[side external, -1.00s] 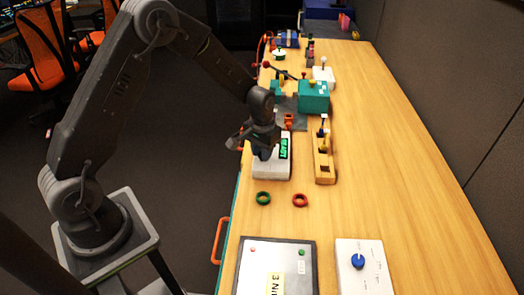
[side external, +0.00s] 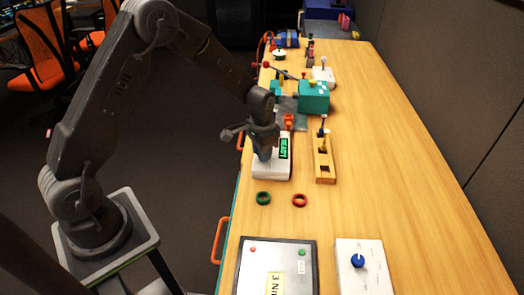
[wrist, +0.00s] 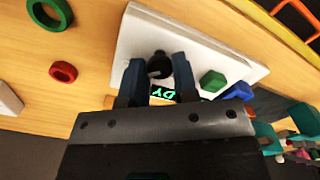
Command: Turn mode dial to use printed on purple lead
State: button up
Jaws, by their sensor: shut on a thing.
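My gripper (side external: 264,154) points down over a white panel (side external: 270,171) with a green-lit display (side external: 284,148). In the wrist view its two dark blue fingers (wrist: 159,75) are closed around a black round knob (wrist: 159,64) on that white panel (wrist: 143,33). The fingers partly hide the knob, and its markings cannot be read. The display (wrist: 162,92) is partly hidden behind the gripper. A white box with a blue dial (side external: 357,261) stands at the front right, apart from the gripper. I cannot make out a purple lead.
A green ring (side external: 263,198) and a red ring (side external: 300,200) lie in front of the panel. A yellow block with slots (side external: 323,170) stands to its right. A teal box (side external: 314,97) is behind. A grey-framed board (side external: 245,243) is at the front. The table's right side is clear.

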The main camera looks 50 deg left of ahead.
jog(key=o, duration=0.9)
notch_tip(320, 180, up, 14)
dwell(0.4)
jog(key=s+d+r+n+t, duration=0.1)
jog(key=s+d+r+t, duration=0.2)
jog(key=s+r, duration=0.7)
jog(key=s+d+n+t, duration=0.1)
jog(key=s+d+t, duration=0.1)
jog(key=s, duration=1.2)
jog(key=shift+s+d+r+t, duration=0.3)
jog(key=shift+s+d+r, duration=0.05)
jog(key=shift+d+r, duration=0.1)
